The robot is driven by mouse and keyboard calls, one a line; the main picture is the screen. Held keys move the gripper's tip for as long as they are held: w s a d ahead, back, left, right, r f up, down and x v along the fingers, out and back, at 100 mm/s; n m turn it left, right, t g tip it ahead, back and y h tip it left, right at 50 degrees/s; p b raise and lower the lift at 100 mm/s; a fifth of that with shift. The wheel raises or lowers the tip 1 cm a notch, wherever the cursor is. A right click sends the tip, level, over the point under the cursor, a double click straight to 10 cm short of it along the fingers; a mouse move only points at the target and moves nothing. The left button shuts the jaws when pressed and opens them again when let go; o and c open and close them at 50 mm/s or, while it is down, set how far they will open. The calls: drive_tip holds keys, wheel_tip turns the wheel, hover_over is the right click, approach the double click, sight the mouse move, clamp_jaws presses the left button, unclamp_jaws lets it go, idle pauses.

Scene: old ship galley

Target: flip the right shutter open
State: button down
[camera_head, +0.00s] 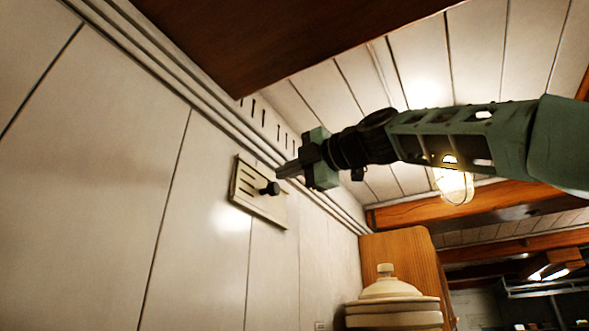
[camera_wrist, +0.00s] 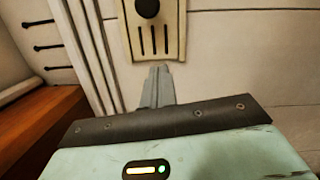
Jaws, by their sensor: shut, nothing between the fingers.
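A cream slotted vent plate (camera_head: 243,186) with a black round knob (camera_head: 270,188) is mounted on the pale panelled wall. I take it to be the shutter; I cannot tell a left from a right one. In the wrist view the plate (camera_wrist: 172,50) shows at the top, with its knob (camera_wrist: 148,8) cut by the upper edge and slots below the knob. My gripper (camera_head: 283,173) is shut and empty, its fingertips close to the knob in the head view. In the wrist view its fingers (camera_wrist: 160,80) point at the plate's lower edge. I cannot tell whether they touch it.
Dark slots (camera_head: 265,115) show in a white panel beyond the wall mouldings. A brown wooden board (camera_head: 270,35) hangs above. A lidded cream pot (camera_head: 392,308) and a wooden cabinet (camera_head: 405,258) stand below. A caged lamp (camera_head: 455,187) hangs behind my arm.

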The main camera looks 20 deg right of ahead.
sight(274, 184)
drive_tip(key=shift+w+r+p, duration=0.2)
drive_tip(key=shift+w+p, duration=1.2)
drive_tip(key=shift+w, duration=0.65)
drive_tip(key=shift+w+r+p, duration=0.2)
drive_tip(key=shift+w+p, duration=1.2)
drive_tip(key=shift+w, duration=0.6)
